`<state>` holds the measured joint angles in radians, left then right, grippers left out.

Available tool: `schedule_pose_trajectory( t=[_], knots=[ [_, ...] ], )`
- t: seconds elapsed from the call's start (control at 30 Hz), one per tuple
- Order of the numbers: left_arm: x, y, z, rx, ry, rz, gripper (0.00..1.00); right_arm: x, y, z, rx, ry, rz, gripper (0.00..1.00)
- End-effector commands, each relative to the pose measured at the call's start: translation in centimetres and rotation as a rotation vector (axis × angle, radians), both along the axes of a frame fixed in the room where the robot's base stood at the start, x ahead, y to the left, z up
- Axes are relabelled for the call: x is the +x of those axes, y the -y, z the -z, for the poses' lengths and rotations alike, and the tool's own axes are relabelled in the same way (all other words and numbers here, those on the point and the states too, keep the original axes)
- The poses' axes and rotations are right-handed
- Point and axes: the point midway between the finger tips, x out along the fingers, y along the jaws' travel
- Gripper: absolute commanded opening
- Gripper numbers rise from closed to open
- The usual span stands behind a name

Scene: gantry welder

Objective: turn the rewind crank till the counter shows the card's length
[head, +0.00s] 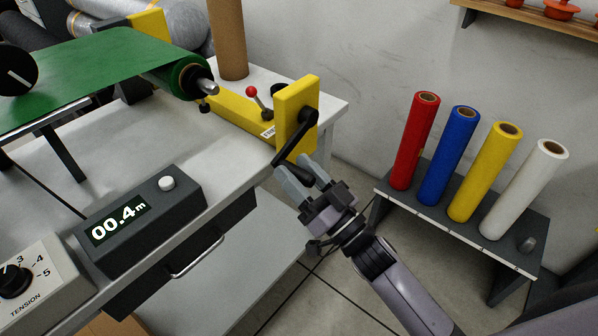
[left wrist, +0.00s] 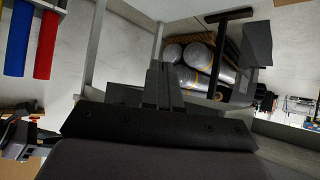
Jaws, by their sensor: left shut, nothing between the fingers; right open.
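The rewind crank (head: 296,138) is a black arm on the yellow bracket (head: 292,106) at the table's right end; its handle end points down and left. My left gripper (left wrist: 164,85) shows only in the left wrist view, shut and empty, away from the crank. I see no card with a length.
Green material (head: 90,75) runs over the table to a roller (head: 190,78). A red-knobbed lever (head: 252,91) stands behind the crank. A tension dial (head: 16,280) sits front left. A rack (head: 455,228) with red, blue, yellow and white rolls stands right.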

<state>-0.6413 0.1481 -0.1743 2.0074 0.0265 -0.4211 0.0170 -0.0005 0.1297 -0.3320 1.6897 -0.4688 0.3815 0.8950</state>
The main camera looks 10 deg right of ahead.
Motion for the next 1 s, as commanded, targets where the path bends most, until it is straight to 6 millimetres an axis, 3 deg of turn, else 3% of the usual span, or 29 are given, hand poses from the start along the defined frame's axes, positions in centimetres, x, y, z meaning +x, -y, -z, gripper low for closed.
schedule_pose_trajectory(
  t=[0.17, 0.53, 1.0],
  knots=[
    [0.0, 0.0, 0.1, 0.000, 0.000, 0.000, 0.00, -0.9, 0.6, 0.7, 0.000, -0.005, 0.001, 0.52],
    [0.0, 0.0, 0.4, -0.002, -0.003, 0.000, 0.00, -4.9, 3.1, 2.5, 0.000, -0.001, -0.001, 0.52],
    [0.0, 0.2, 0.3, -0.004, -0.004, 0.001, 0.00, -5.6, 3.5, 2.7, 0.000, 0.002, -0.002, 0.52]
  ],
)
